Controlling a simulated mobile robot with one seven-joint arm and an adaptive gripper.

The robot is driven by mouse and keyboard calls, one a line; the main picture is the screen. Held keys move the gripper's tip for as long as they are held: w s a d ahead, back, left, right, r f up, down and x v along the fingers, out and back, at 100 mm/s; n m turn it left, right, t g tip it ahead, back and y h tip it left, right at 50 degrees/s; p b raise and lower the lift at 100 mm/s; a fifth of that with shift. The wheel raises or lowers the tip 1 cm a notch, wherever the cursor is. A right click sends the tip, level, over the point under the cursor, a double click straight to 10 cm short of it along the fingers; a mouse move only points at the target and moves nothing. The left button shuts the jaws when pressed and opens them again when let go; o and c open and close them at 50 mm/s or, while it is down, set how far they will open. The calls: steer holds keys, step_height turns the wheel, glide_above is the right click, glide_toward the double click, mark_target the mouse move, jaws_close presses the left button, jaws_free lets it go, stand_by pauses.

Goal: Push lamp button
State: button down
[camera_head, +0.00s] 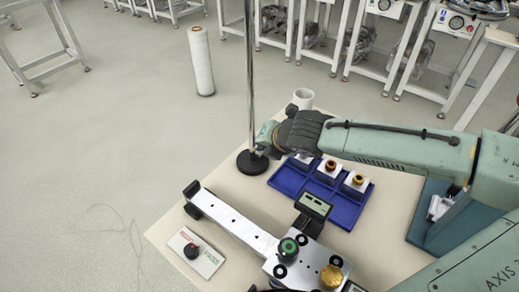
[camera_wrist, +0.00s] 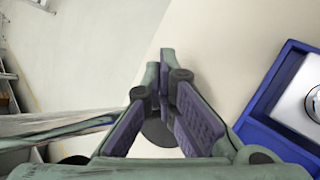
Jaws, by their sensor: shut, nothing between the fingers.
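A thin chrome lamp pole (camera_head: 250,70) rises from a round black base (camera_head: 252,162) at the table's far left edge. The lamp's head is out of frame. My gripper (camera_head: 264,146) is beside the lower pole, above the base; whether it touches either is unclear. In the wrist view my gripper (camera_wrist: 166,58) has its fingertips together and holds nothing. The black base (camera_wrist: 157,130) shows partly behind the fingers, and the shiny pole (camera_wrist: 55,125) runs off to the left. A small box with a dark knob (camera_head: 192,251) lies at the table's near left; I cannot tell which part is the lamp button.
A blue tray (camera_head: 344,212) with several white blocks sits right of the lamp base; its rim (camera_wrist: 262,100) shows in the wrist view. A white cup (camera_head: 303,98) stands behind my wrist. A metal bar fixture (camera_head: 235,222) lies in front. A teal tray (camera_head: 424,226) is at right.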

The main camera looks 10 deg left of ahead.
steer(key=shift+r+p, duration=0.65)
steer(key=shift+p, duration=0.3)
step_height(320, 180, up, 6)
steer(key=shift+f, duration=0.1)
stand_by(0.4)
steer(key=shift+d, duration=0.1)
